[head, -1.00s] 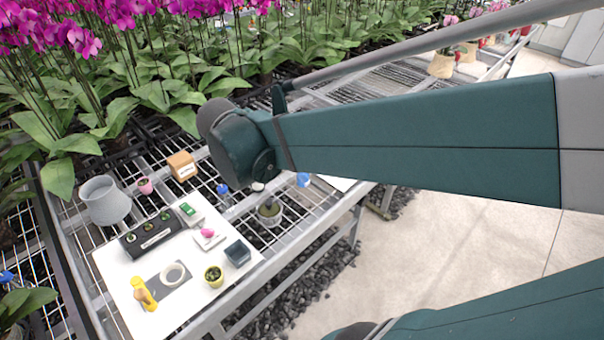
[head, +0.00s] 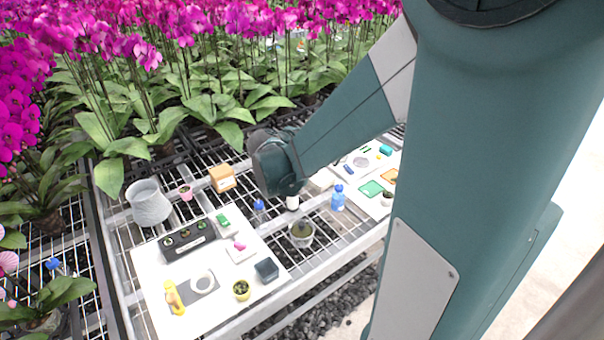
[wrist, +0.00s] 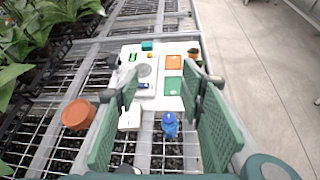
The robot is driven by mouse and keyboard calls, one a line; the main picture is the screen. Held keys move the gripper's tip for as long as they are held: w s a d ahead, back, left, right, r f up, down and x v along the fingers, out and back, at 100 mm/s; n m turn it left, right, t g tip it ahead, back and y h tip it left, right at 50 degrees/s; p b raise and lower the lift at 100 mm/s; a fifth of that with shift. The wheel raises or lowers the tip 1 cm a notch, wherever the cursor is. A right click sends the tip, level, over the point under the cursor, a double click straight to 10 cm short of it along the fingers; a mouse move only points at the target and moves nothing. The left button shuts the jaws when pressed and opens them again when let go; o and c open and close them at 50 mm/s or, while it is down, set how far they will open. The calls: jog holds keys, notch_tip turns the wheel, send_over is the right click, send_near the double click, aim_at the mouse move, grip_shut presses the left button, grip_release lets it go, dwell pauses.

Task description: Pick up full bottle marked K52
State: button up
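A blue bottle (head: 338,200) stands upright on the wire bench, right of my wrist in the head view. In the wrist view a blue bottle (wrist: 170,125) stands between my gripper's fingers in the picture, with no contact visible. A second blue-topped item (head: 259,205) is left of my wrist. A white bottle-like item (head: 292,202) is partly hidden just below my wrist. No K52 mark is readable, and I cannot tell how full any bottle is. My gripper (wrist: 163,80) is open and empty; its fingers are hidden in the head view.
A white board (head: 165,270) holds a black tray (head: 187,240), a yellow bottle (head: 175,298) and small pots. A potted plant (head: 301,235) sits in the bench. A terracotta pot (wrist: 78,115) and white box (wrist: 130,117) flank the left finger. Orchids (head: 230,105) crowd behind.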

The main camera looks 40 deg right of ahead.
aim_at(338, 186)
jog(key=shift+n+g+h, duration=0.3)
jog(key=shift+n+h, duration=0.2)
jog(key=shift+n, duration=0.1)
jog(key=f, duration=0.6)
jog(key=d+f, duration=0.1)
jog(key=f, duration=0.5)
jog(key=d+f, duration=0.1)
jog(key=f, duration=0.5)
jog(key=shift+x, duration=1.25)
jog(key=shift+d+f, duration=0.1)
jog(key=shift+b+x, duration=0.9)
jog(key=shift+x, duration=1.6)
jog(key=shift+s, duration=0.15)
grip_shut()
